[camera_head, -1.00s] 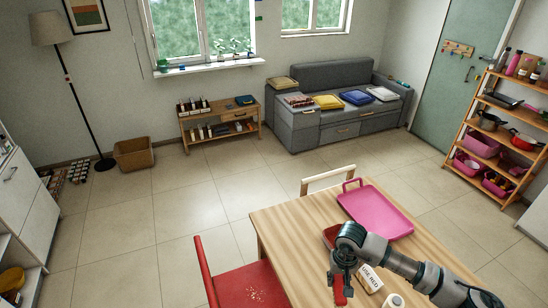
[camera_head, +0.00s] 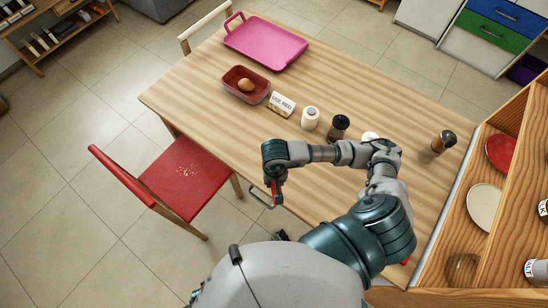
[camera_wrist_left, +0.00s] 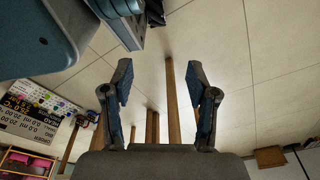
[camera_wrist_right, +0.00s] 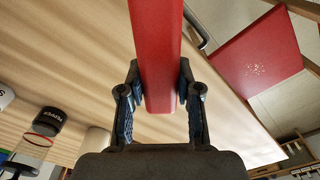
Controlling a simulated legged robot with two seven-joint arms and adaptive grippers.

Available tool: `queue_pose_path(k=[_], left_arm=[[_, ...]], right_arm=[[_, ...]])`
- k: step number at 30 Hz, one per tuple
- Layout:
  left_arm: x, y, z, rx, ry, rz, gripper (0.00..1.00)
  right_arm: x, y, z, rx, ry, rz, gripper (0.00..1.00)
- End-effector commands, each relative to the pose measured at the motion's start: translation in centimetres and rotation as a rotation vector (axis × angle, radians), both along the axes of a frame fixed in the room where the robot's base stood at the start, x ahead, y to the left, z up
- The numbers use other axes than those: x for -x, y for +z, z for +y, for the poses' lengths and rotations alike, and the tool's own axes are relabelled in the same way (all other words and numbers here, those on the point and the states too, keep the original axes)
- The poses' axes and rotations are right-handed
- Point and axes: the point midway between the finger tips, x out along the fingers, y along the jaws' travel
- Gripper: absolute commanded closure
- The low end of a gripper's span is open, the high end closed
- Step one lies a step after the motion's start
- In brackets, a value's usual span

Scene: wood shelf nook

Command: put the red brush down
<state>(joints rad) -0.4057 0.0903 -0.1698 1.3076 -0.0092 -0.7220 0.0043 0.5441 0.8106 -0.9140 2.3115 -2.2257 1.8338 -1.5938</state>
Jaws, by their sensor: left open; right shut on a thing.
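The red brush (camera_head: 277,194) is in my right gripper (camera_head: 273,180), over the table's near left edge in the head view. In the right wrist view the red brush (camera_wrist_right: 156,45) lies between the two fingers (camera_wrist_right: 158,90), which are shut on it, and its far end runs out of the picture. Whether it touches the table is unclear. My left gripper (camera_wrist_left: 159,82) is open and empty in the left wrist view, with floor beyond its fingers. A card reading "USE RED" (camera_head: 282,104) stands on the wooden table (camera_head: 345,82).
A red dish (camera_head: 232,76) with a brown round thing (camera_head: 246,85), a pink tray (camera_head: 265,42), a white shaker (camera_head: 310,118) and dark-topped shakers (camera_head: 338,127) are on the table. A red chair (camera_head: 185,182) with crumbs stands left. A wooden shelf (camera_head: 455,255) is at right.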

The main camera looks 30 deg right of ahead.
Motion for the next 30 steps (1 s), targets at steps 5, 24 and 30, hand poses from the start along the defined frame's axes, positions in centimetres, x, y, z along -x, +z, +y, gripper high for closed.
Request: queue_pose_path(k=[5,24,30], left_arm=[[0.0,-0.1,0.1,0.001,-0.001,0.002,0.41],[1.4,-1.2,0.4,0.001,-0.004,0.008,0.41],[1.6,-1.3,0.4,0.001,-0.005,0.007,0.41]], right_arm=[[-1.7,-0.5,-1.2,0.004,-0.026,-0.004,1.00],[-13.2,-1.9,-8.0,0.000,-0.018,-0.002,1.00],[-13.1,-4.5,-8.0,-0.001,-0.018,0.001,1.00]])
